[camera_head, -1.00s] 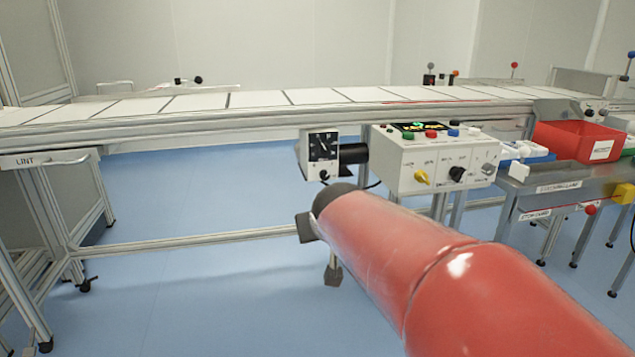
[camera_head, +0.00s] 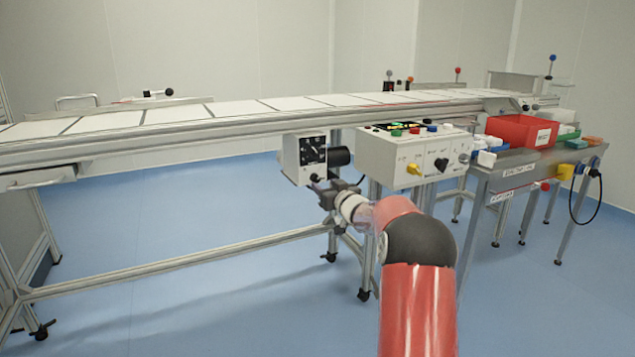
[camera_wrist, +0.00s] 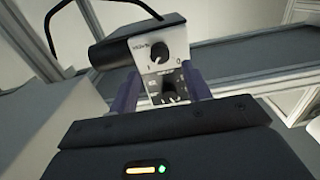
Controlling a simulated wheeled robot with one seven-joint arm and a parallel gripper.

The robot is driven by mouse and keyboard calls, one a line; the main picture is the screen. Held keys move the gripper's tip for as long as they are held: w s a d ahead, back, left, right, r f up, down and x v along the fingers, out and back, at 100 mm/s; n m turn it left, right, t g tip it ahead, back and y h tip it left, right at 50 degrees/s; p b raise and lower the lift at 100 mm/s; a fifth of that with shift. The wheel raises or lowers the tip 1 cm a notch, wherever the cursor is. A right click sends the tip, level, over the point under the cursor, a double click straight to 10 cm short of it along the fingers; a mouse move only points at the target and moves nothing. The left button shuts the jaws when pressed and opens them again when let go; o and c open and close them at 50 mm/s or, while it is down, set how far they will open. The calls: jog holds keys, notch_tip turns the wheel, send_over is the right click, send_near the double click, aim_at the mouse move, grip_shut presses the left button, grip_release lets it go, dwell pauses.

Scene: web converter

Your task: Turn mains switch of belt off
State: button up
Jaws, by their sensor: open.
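A small box (camera_head: 304,158) with a dial face hangs under the front edge of the belt (camera_head: 240,109). In the wrist view its pale face (camera_wrist: 141,53) shows a black rotary knob (camera_wrist: 158,52) with small marks beside it; the label is hard to read and I cannot tell which way the knob is set. A second dark dial (camera_wrist: 172,92) is partly hidden by my gripper. My gripper (camera_head: 325,187) is just below and in front of the box, open and empty. In the wrist view its fingers (camera_wrist: 160,88) stand either side of the box face, with the knob beyond the tips.
A white control panel (camera_head: 400,160) with coloured buttons and yellow and black knobs stands right of the box. Farther right is a side table with a red bin (camera_head: 520,131). A frame bar (camera_head: 200,253) runs low under the belt. Floor in front is clear.

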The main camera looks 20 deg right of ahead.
aim_at(317, 179)
jog(key=w, duration=0.6)
jog(key=shift+a+p, duration=0.15)
jog(key=shift+p, duration=0.25)
jog(key=c, duration=1)
